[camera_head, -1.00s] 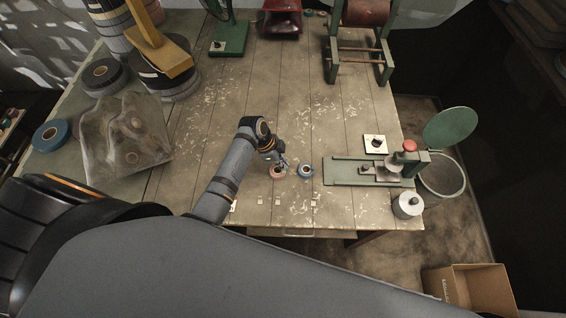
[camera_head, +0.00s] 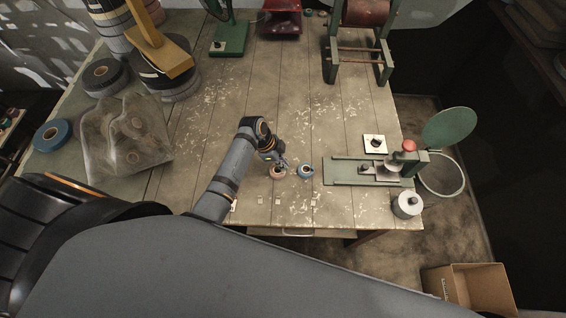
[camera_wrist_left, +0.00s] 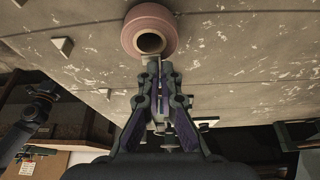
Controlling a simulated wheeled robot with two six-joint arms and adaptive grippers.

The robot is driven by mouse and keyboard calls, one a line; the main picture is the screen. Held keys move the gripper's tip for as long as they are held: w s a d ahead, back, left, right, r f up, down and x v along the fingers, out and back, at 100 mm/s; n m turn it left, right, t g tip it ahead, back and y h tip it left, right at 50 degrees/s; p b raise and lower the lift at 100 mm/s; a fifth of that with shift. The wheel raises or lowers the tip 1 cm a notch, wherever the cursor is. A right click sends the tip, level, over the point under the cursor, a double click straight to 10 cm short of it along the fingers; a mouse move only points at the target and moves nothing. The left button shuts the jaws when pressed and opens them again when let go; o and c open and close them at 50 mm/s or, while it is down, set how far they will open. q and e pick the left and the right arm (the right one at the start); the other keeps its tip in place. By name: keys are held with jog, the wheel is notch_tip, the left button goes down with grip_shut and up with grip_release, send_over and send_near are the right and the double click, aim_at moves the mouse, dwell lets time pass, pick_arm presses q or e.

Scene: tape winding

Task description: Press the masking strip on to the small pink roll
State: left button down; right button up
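The fingers are close together with a thin pale sliver, seemingly the masking strip (camera_wrist_left: 159,62), between the tips. Whether it touches the roll is unclear.
Several small pale blocks (camera_head: 260,201) lie along the table's front edge. A green sliding fixture (camera_head: 342,172) with a red knob (camera_head: 409,146) stands at the right, near a grey canister (camera_head: 407,205). Large rolls (camera_head: 105,75) and a clear bag (camera_head: 125,140) fill the left. The table's middle is clear.

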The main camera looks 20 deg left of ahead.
pick_arm(q)
jog(key=shift+f, duration=0.1)
jog(key=c, duration=1.4)
grip_release()
jog(key=shift+c, duration=0.2)
jog(key=o, duration=0.4)
notch_tip(320, 180, up, 6)
jog(key=p, duration=0.6)
jog(key=shift+p, duration=0.4)
